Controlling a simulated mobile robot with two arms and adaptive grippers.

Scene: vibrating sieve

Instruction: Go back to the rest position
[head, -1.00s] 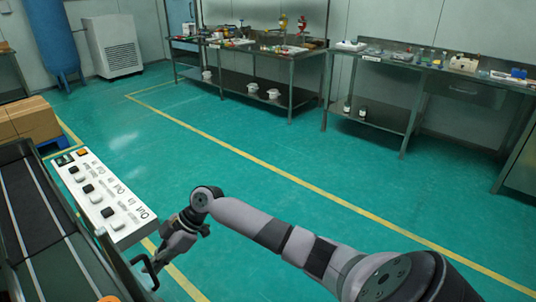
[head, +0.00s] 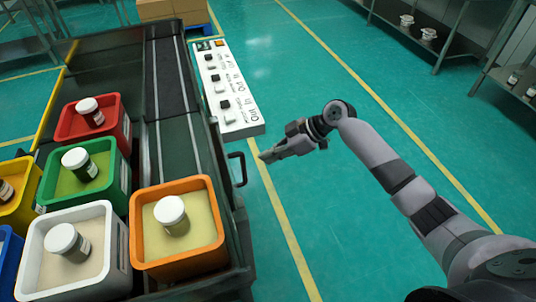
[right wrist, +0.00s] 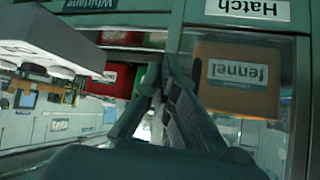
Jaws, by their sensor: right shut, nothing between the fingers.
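My right gripper (head: 266,155) hangs in the air over the green floor, just right of the machine's side. It is shut with nothing between its fingers and points left, toward the black handle (head: 237,169), with a small gap in the picture. In the right wrist view its fingers (right wrist: 157,78) come together in front of the machine's side, which has a label reading "Hatch" (right wrist: 247,9). My right arm reaches in from the lower right. My left gripper is not in view.
The white switch panel (head: 225,85) lies along the machine's edge. Left of it are red (head: 126,131), green (head: 122,168), white (head: 113,232) and orange (head: 178,268) bins with white-lidded jars. Steel tables (head: 508,83) stand at the upper right. The floor between is clear.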

